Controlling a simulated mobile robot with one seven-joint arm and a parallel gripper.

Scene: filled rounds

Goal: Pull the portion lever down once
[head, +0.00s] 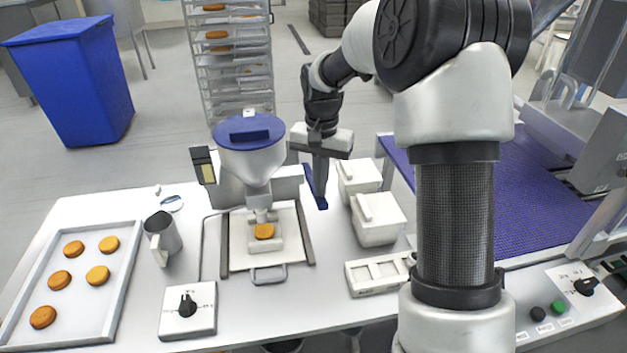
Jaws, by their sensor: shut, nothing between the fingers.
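The depositor stands on the white table with a white hopper (252,165) under a blue lid (248,131). At its right side a blue bar, seemingly the portion lever (309,180), slants down toward the front. My gripper (319,188) points down at the lever, its closed grey fingers overlapping the bar in this view. The fingers hide part of the bar, and I cannot tell whether they touch it. A round orange-brown biscuit (264,231) sits under the nozzle.
A tray (84,319) with several biscuits is at left, beside a metal jug (163,238). A control box (187,311) is in front. White lidded tubs (377,221) stand right of the lever; a blue conveyor (500,205) lies behind my arm.

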